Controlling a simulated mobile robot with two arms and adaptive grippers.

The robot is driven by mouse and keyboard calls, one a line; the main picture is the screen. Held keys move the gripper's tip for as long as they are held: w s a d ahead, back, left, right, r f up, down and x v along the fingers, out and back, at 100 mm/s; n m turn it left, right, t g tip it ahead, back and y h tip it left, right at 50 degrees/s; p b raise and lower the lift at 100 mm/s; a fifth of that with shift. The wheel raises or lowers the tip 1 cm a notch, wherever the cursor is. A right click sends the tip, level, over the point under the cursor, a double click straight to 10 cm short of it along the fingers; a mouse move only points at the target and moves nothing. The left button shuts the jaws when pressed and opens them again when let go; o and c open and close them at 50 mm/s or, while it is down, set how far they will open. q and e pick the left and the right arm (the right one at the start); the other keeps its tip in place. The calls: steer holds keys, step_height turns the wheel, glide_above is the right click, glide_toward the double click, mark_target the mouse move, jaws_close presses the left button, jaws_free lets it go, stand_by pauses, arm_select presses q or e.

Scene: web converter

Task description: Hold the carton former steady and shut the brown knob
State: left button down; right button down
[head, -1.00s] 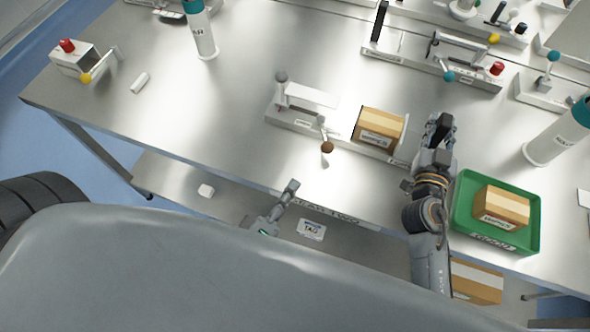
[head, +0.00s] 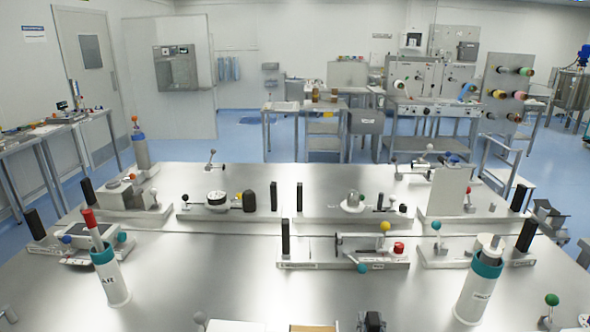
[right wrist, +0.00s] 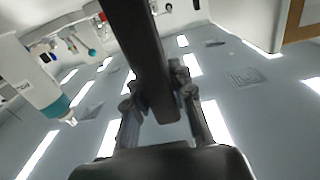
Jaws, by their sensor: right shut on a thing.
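In the head view only the top of the carton former shows at the bottom edge: a grey ball knob (head: 200,317), a white plate (head: 235,326) and a sliver of the tan carton (head: 312,328). The brown knob is out of frame. My right gripper (head: 372,321) shows at the bottom edge, just right of the carton. In the right wrist view my right gripper (right wrist: 163,110) is shut on a dark upright bar (right wrist: 143,50), which seems to be the carton former's end post. My left gripper is not in view.
A white bottle with a teal top (head: 479,288) stands to the right, and another (head: 110,275) to the left. A fixture with yellow, red and teal knobs (head: 345,264) lies behind the former. Bare steel table (head: 180,285) is free at left.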

steer(key=shift+s+f, duration=0.1)
steer(key=shift+f, duration=0.15)
steer(key=c, duration=1.1)
jaws_free()
steer(key=shift+r, duration=0.1)
steer(key=shift+o, duration=0.2)
steer(key=shift+r, duration=0.1)
steer(key=s, duration=1.1)
steer(key=shift+s, duration=0.4)
steer(key=shift+a, duration=0.1)
